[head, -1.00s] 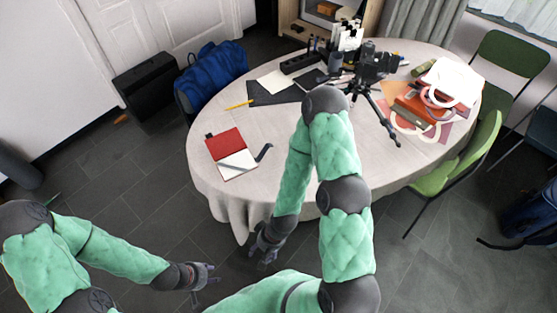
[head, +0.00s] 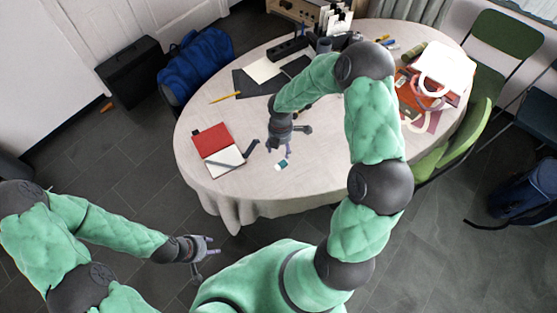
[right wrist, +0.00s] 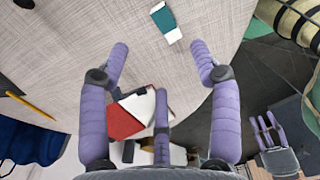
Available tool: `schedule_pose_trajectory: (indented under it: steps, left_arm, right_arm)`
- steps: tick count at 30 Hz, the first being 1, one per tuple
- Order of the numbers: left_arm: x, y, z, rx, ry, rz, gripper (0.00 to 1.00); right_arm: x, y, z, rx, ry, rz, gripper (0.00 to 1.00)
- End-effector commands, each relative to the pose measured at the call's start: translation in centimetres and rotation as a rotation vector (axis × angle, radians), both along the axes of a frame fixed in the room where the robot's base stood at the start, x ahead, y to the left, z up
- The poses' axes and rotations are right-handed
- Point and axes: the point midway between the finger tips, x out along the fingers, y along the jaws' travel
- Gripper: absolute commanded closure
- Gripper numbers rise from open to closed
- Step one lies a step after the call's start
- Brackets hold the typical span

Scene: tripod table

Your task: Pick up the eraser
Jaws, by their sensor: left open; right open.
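The eraser (head: 281,164) is a small teal and white block lying on the tablecloth near the table's front edge. It also shows in the right wrist view (right wrist: 166,22), beyond the fingertips and apart from them. My right gripper (head: 283,147) is open and empty above the table, close to the eraser. In the right wrist view, its purple fingers (right wrist: 160,60) are spread, with the eraser near the top middle. My left gripper (head: 207,252) is open and empty, over the floor in front of the table at the left.
A red and white notebook (head: 217,147) lies left of the eraser, with a dark object (head: 249,149) beside it. A yellow pencil (head: 224,97) lies farther back. Bags and papers crowd the table's right (head: 440,75). The cloth around the eraser is clear.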

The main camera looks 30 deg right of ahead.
Motion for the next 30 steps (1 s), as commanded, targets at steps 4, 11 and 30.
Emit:
schedule_pose_trajectory:
  steps: [4,11,30]
  left_arm:
    - [-0.1,0.0,-0.6,0.0,0.001,0.0,0.58]
    - [0.0,0.0,-1.4,0.0,0.001,0.0,0.58]
    - [0.0,0.0,-3.0,0.0,0.001,0.0,0.58]
  right_arm:
    - [-0.2,0.0,-2.1,0.0,0.005,0.001,0.37]
    - [-0.1,0.1,-5.1,0.002,0.003,0.0,0.37]
    - [-0.3,0.2,-10.5,0.002,0.0,-0.003,0.37]
